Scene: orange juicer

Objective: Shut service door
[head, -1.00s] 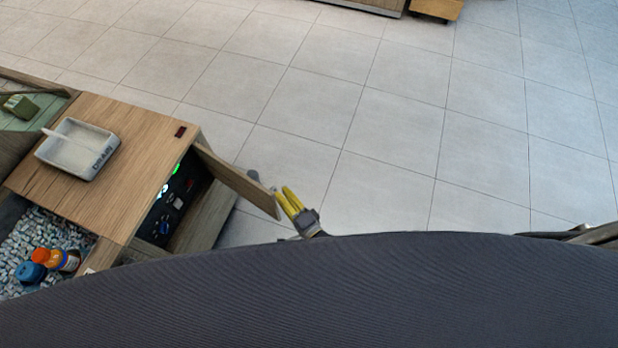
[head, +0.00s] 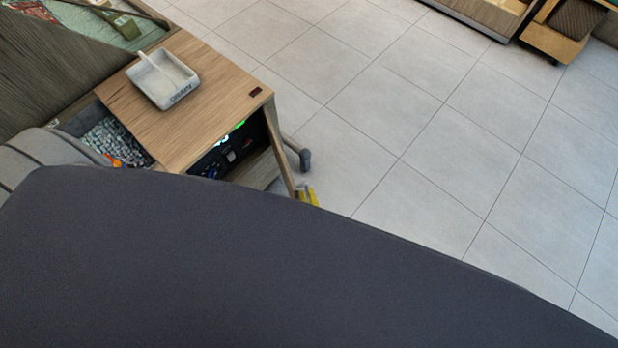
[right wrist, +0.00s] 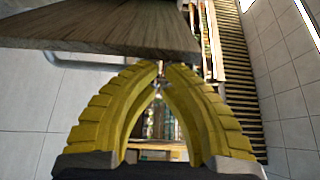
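The service door (head: 279,150) is a wooden panel hinged at the right corner of the wooden cabinet (head: 205,85). It stands partly open, and dark innards with green lights show in the opening (head: 232,148). My right gripper (head: 308,195) shows only as yellow fingers at the door's free end, on its outer side; my dark body hides the rest. In the right wrist view the door (right wrist: 105,25) crosses the upper left, close above the yellow fingers (right wrist: 160,72). Contact with the door is unclear. My left gripper is out of view.
A white tray (head: 146,90) stands on the cabinet top. A bin of small grey pieces (head: 112,138) is at the cabinet's left. A grey rounded post (head: 304,160) stands just beyond the door. Tiled floor to the right is clear.

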